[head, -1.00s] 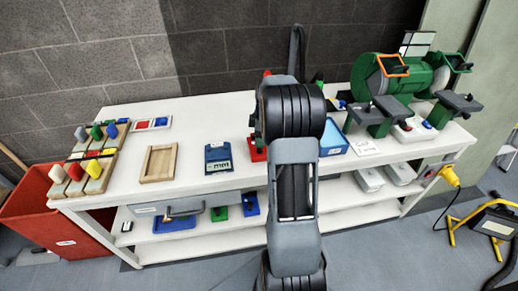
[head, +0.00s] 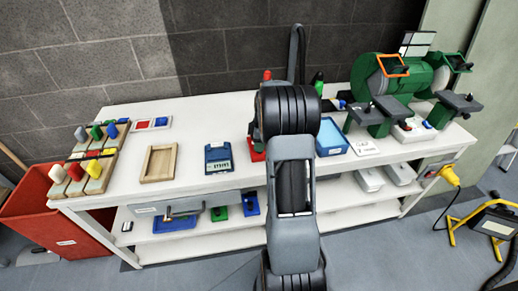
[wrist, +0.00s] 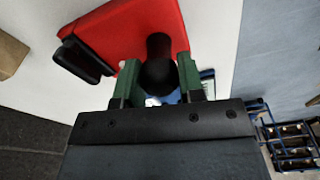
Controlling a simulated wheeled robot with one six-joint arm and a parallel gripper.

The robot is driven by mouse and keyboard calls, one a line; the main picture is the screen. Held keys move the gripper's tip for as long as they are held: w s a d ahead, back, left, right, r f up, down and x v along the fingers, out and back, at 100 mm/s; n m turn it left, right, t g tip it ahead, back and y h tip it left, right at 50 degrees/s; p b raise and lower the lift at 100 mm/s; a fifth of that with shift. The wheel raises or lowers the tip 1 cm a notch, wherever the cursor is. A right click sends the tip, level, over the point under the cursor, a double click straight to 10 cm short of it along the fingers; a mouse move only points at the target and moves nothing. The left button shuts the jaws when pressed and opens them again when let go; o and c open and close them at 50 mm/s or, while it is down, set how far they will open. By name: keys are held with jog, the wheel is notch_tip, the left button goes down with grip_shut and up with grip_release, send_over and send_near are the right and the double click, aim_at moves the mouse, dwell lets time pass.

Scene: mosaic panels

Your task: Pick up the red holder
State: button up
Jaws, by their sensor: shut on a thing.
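The red holder (wrist: 130,32) fills the upper middle of the wrist view, with a black bar-like part at its left edge. A rounded black knob (wrist: 158,63) stands at its near edge. My gripper (wrist: 158,78) has its green fingers on either side of this knob and is shut on it. In the head view only a small part of the red holder (head: 257,153) shows beside my arm, at the right of the blue box. My arm hides the gripper there. I cannot tell whether the holder is clear of the bench top.
The white bench (head: 120,165) also carries a wooden frame (head: 159,163), a blue box (head: 218,158), a blue tray (head: 331,137) and a green grinder (head: 405,85). Coloured pieces stand at the left end. Bare top lies between the wooden frame and the blue box.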

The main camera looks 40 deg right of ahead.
grip_shut()
jog(key=shift+r, duration=0.2)
